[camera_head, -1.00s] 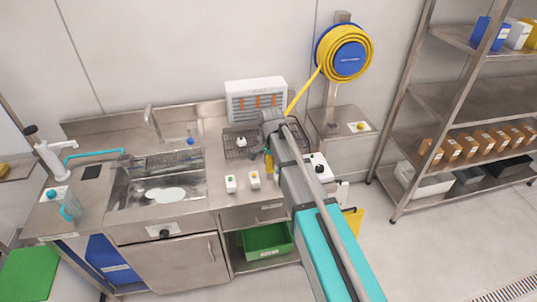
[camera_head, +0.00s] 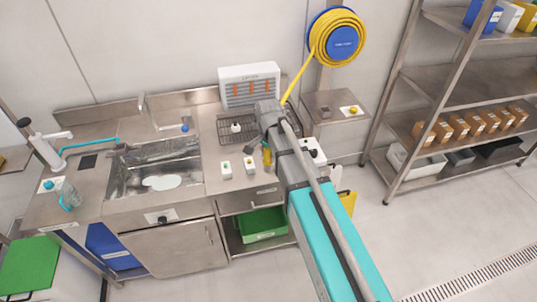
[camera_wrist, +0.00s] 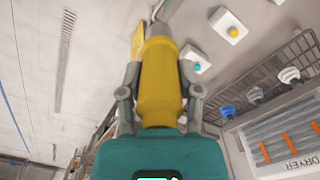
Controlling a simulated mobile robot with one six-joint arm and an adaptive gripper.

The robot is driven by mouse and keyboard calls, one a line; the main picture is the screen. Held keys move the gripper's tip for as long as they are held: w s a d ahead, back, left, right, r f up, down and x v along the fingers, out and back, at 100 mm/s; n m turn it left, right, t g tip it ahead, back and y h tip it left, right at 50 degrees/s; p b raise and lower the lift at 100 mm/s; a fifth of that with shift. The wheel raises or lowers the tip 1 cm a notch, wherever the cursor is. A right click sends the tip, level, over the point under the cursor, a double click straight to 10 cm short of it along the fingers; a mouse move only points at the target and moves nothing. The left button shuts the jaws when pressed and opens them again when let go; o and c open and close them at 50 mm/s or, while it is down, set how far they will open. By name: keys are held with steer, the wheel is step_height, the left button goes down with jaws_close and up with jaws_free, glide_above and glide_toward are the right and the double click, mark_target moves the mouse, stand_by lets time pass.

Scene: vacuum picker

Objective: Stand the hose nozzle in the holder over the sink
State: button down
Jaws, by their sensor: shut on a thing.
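My gripper (camera_wrist: 160,75) is shut on the yellow hose nozzle (camera_wrist: 161,98), with one finger on each side of it, in the wrist view. A little of the yellow nozzle shows beside my arm in the head view (camera_head: 267,156), above the counter right of the sink; the gripper is mostly hidden there. The steel sink (camera_head: 112,192) is left of it, with a tap (camera_head: 150,114) at its back. A small blue piece (camera_head: 185,128) is at the sink's back right; I cannot tell whether it is the holder.
A wire rack (camera_head: 236,128) and a white dryer (camera_head: 250,82) are behind. A yellow hose reel (camera_head: 338,37) hangs on the wall. Shelving (camera_head: 436,103) stands at the right.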

mark_target(268, 166)
steer(key=shift+f, duration=0.15)
step_height(268, 166, down, 6)
steer(key=b, duration=0.6)
steer(key=shift+s, duration=0.1)
stand_by(0.4)
